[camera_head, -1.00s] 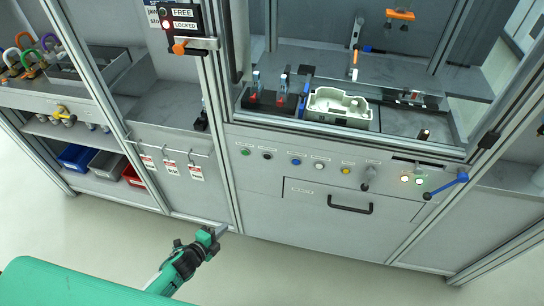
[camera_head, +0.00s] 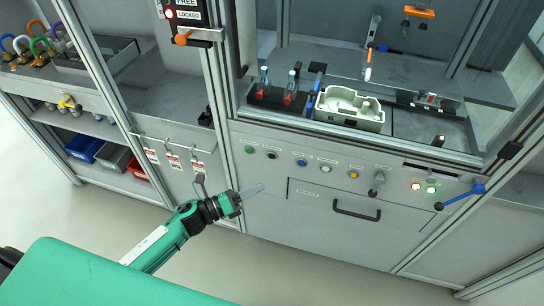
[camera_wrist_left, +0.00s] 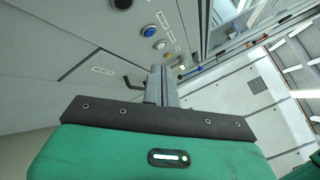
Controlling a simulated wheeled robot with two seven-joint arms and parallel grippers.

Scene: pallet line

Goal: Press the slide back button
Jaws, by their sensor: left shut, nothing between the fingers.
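A row of buttons runs along the grey panel below the machine window: green (camera_head: 249,149), black (camera_head: 272,155), blue (camera_head: 301,162), white (camera_head: 326,169) and yellow (camera_head: 353,174). Their small labels are too blurred to read, so I cannot tell which one is the slide back button. My left gripper (camera_head: 256,189) is shut and empty, below the green and black buttons and apart from the panel's buttons. In the left wrist view its fingers (camera_wrist_left: 162,82) point toward the panel, with the blue button (camera_wrist_left: 149,31) beyond them. My right gripper is not in view.
A drawer handle (camera_head: 357,211) sits below the buttons. A blue-knobbed lever (camera_head: 470,193) and lit lamps (camera_head: 423,188) are to the right. Red-and-white tags (camera_head: 173,161) hang at left. A pale casting (camera_head: 350,106) lies inside the window.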

